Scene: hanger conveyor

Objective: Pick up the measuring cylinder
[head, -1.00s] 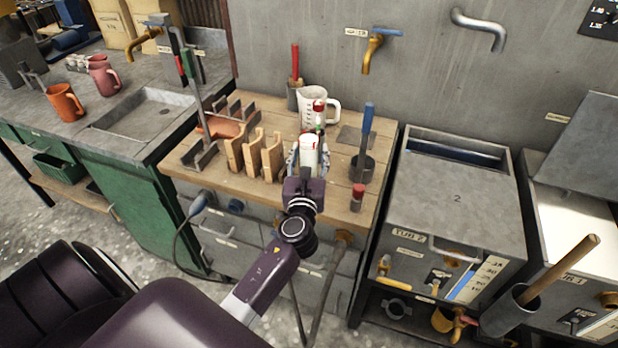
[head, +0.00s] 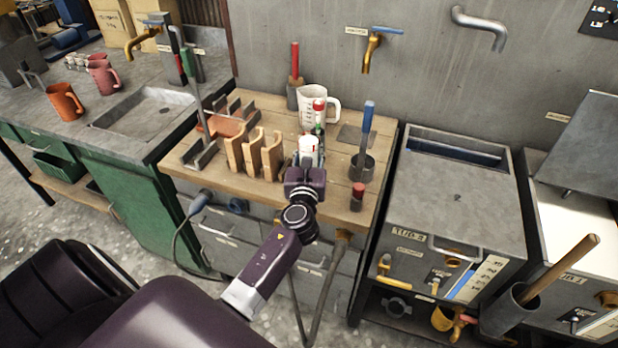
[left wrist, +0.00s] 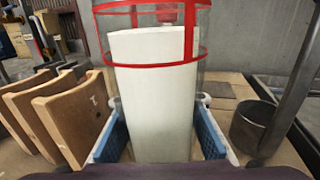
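The measuring cylinder (head: 308,146) stands upright on the wooden worktop (head: 225,180), near its middle. In the left wrist view the cylinder (left wrist: 155,95) is clear, with red bands and a whitish filling. My left gripper (head: 308,160) is at the cylinder from the front. Its blue pads (left wrist: 208,135) lie on both sides of the cylinder and appear to press on it. In the head view the gripper body hides the cylinder's lower part. My right gripper is not in view.
Wooden holders (head: 252,155) stand close left of the cylinder. A white measuring jug (head: 317,104) and a red-topped item (head: 319,122) are behind it.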

